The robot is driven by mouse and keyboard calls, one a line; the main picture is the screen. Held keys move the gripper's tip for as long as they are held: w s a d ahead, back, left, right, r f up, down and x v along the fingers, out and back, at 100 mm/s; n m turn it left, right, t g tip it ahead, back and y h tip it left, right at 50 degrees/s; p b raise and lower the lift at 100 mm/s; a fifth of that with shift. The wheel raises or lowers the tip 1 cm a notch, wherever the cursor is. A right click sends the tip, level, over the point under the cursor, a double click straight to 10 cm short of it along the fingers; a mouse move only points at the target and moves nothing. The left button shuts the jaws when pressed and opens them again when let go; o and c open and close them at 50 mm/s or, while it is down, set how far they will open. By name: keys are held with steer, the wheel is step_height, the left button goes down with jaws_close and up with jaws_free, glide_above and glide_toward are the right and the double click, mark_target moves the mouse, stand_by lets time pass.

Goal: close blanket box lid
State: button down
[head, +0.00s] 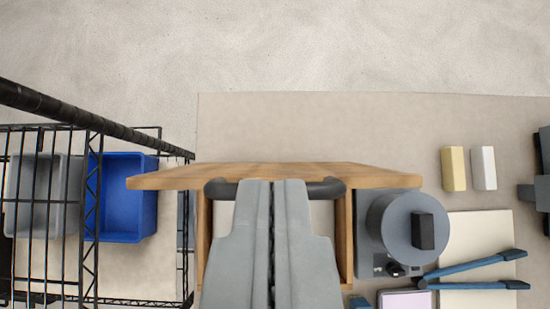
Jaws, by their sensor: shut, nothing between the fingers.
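The wooden blanket box (203,240) stands below me, its two side walls showing on either side of my gripper. Its lid (170,178) is raised, seen nearly edge-on as a wide wooden strip across the box's far end. A dark bar handle (220,188) runs along the near side of the lid. My gripper (273,184) is shut and empty, its fingertips overlapping the middle of the handle in the picture. I cannot tell whether they touch it. My gripper hides much of the box's inside.
A black wire rack (90,215) with a blue bin (120,205) and a grey bin (45,195) stands at left. Floor beyond the lid is clear.

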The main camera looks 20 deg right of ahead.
steer(key=shift+w+d+f, duration=0.1)
steer(key=shift+w+f, duration=0.25)
steer(key=shift+f, duration=1.15)
steer(key=shift+w+d+f, duration=0.1)
steer(key=shift+w+f, duration=0.25)
steer(key=shift+f, duration=1.1)
steer(key=shift+w+d+f, duration=0.1)
steer(key=shift+w+f, duration=0.25)
steer(key=shift+f, duration=1.15)
steer(key=shift+s, duration=0.1)
